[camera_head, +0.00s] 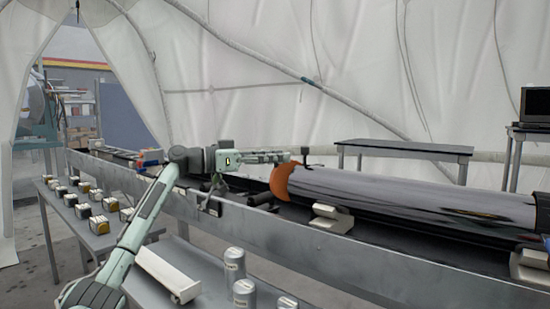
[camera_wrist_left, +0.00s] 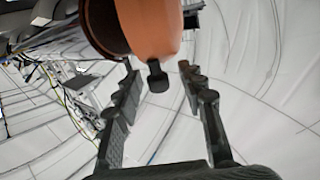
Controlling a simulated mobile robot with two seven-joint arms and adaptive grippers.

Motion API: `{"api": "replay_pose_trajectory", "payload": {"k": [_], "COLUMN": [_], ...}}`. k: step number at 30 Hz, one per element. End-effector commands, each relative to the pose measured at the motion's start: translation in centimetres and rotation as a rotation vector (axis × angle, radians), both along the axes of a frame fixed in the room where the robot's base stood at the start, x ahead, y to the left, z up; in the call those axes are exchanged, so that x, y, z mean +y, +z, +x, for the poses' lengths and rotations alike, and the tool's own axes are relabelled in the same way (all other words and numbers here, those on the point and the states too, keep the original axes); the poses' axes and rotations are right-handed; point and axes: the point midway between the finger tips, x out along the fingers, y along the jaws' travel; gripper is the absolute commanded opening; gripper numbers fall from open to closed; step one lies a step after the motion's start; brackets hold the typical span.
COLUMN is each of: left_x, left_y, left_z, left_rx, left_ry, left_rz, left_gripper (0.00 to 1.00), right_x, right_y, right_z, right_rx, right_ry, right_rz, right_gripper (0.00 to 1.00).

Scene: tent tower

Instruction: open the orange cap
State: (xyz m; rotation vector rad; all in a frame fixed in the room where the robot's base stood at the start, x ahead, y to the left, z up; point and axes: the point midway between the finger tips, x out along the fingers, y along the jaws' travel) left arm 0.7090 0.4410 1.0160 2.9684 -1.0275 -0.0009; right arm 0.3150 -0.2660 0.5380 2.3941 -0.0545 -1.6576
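The orange cap (camera_head: 281,182) is at the left end of a long, shiny grey tube (camera_head: 400,197) lying in a metal trough. In the left wrist view the orange cap (camera_wrist_left: 150,25) fills the top middle, with a dark brown curved area beside its face. A short black handle (camera_wrist_left: 157,77) sticks out from its edge. My left gripper (camera_head: 289,156) is just above the cap's top edge in the head view. In the wrist view my left gripper (camera_wrist_left: 158,72) has its fingers apart, on either side of the handle, with visible gaps. My right gripper is not in view.
The trough's metal side wall (camera_head: 330,250) runs across the front. A light block (camera_head: 332,219) sits beside the tube. Several grey canisters (camera_head: 235,266) and a white angled piece (camera_head: 168,274) stand on a lower bench. A table with small boxes (camera_head: 98,224) is at left.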

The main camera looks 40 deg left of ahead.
Motion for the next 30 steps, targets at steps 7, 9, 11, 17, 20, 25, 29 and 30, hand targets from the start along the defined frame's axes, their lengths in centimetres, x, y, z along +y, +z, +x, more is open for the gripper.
{"api": "replay_pose_trajectory", "payload": {"k": [7, 9, 11, 17, 20, 25, 29, 30], "left_x": [2.1, 3.0, 3.9, 6.1, 6.9, 7.4, 7.4, 7.4], "left_y": [-0.1, -0.1, -0.1, -0.1, -0.1, 0.0, 0.0, 0.0], "left_z": [-2.5, -3.7, -4.8, -7.8, -8.7, -9.4, -9.5, -9.5], "left_rx": [0.002, 0.003, 0.002, 0.002, 0.002, 0.002, 0.0, 0.001], "left_ry": [0.002, 0.003, 0.003, 0.002, 0.002, 0.0, 0.0, 0.0], "left_rz": [0.0, 0.001, 0.0, 0.001, 0.0, 0.001, 0.001, 0.001], "left_gripper": [0.4, 0.4, 0.4, 0.4, 0.4, 0.4, 0.4, 0.4], "right_x": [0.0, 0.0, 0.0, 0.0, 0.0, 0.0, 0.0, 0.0], "right_y": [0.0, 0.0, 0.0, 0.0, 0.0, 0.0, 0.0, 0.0], "right_z": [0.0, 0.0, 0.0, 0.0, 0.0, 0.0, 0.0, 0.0], "right_rx": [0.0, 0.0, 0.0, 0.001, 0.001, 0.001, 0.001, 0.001], "right_ry": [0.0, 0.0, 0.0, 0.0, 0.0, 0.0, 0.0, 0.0], "right_rz": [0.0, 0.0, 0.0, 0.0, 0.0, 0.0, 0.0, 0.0], "right_gripper": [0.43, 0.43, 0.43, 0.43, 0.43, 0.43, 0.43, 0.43]}}
